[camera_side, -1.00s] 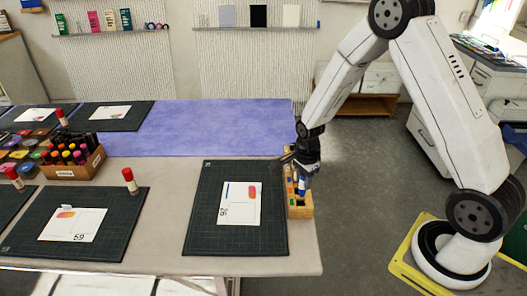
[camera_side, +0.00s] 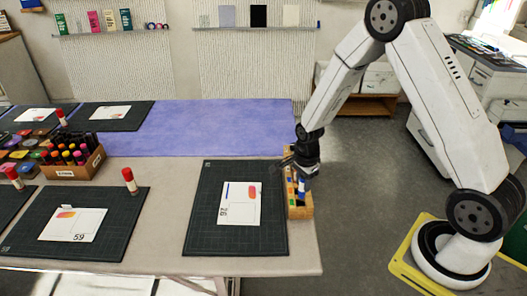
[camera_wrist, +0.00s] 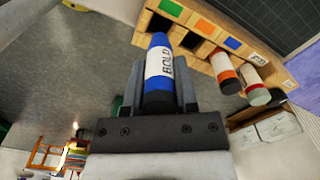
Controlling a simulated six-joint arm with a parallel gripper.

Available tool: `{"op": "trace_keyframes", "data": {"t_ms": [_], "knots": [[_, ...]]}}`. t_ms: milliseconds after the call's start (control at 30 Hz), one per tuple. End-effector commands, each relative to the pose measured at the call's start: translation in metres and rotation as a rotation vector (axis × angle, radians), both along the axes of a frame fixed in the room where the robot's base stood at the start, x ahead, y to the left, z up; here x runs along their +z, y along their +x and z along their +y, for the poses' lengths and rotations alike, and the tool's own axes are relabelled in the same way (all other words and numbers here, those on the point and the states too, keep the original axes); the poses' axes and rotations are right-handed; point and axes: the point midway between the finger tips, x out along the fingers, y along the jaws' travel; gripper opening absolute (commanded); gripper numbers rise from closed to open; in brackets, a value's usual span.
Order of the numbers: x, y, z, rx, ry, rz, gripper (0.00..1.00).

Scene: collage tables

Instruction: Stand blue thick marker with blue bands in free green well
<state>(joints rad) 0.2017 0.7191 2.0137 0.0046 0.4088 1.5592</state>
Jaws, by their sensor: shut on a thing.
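My gripper (camera_wrist: 158,92) is shut on the blue thick marker (camera_wrist: 159,68), which has a blue cap end, a white body lettered BOLD and a dark end near the palm. In the side view my gripper (camera_side: 299,166) is at the back half of the wooden rack (camera_side: 300,212). In the wrist view the rack (camera_wrist: 260,55) has green (camera_wrist: 172,7), orange (camera_wrist: 203,25) and blue (camera_wrist: 233,43) squares beside a row of dark wells. The blue cap end overlaps the rack's edge in this view. I cannot tell its height above the wells.
A marker with an orange band (camera_wrist: 225,72) and one with red and green bands (camera_wrist: 254,87) stand in the rack beside the held marker. A dark cutting mat with a card (camera_side: 240,204) lies left of the rack. A box of markers (camera_side: 75,165) stands far left.

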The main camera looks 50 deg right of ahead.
Motion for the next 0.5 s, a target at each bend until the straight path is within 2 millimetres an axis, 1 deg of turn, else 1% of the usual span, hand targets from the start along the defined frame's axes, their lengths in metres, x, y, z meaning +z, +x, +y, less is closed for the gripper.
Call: {"op": "trace_keyframes", "data": {"t_ms": [500], "knots": [[-0.011, 0.000, 0.000, 0.000, 0.000, 0.001, 0.00]]}}
